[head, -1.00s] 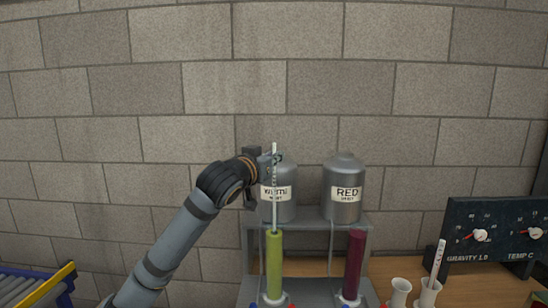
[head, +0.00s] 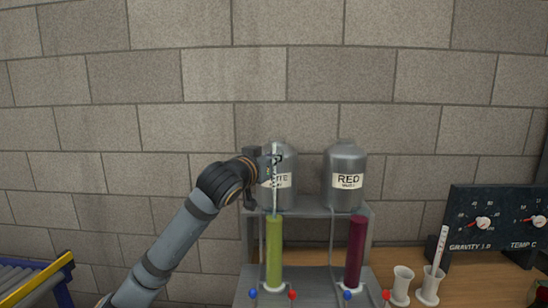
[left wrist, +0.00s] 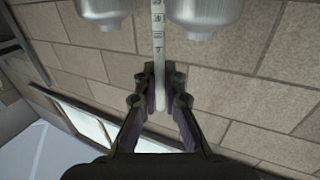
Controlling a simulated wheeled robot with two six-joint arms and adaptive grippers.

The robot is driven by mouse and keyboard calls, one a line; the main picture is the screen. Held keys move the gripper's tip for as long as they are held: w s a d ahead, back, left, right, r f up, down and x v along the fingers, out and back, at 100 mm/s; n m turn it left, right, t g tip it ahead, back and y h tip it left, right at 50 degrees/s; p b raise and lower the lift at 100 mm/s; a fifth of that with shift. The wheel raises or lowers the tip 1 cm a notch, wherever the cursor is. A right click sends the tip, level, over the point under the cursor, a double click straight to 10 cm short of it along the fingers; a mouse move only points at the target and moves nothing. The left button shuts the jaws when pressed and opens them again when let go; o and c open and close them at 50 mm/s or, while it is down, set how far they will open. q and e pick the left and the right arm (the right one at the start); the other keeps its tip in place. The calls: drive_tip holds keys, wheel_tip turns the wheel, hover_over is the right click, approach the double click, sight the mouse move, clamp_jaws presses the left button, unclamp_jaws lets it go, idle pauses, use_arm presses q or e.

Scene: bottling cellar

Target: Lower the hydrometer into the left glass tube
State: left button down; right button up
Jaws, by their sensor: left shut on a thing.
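My left gripper (head: 275,158) is shut on the upright hydrometer (head: 274,184), a thin white stem with a marked scale. In the left wrist view the fingers (left wrist: 161,83) clasp the hydrometer's stem (left wrist: 158,35). The left glass tube (head: 274,252) holds yellow-green liquid and stands on a white foot. The hydrometer's lower part lines up with the tube's mouth; I cannot tell how far inside its lower end is. The right glass tube (head: 355,252) holds dark red liquid. My right gripper is not in view.
Two metal tanks stand on a shelf behind the tubes, one labelled RED (head: 346,172). White holders (head: 402,285) and another scaled stick (head: 440,250) stand right of the rack. A dial panel (head: 495,222) is at far right. A roller conveyor (head: 35,282) is at lower left.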

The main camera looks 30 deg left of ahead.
sight(274, 143)
use_arm(q)
drive_tip(key=shift+f+b, duration=2.8)
drive_tip(key=shift+f, duration=0.4)
drive_tip(key=c, duration=1.4)
unclamp_jaws()
drive_tip(key=shift+r, duration=0.15)
wheel_tip(274, 143, up, 10)
drive_tip(key=shift+f, duration=0.1)
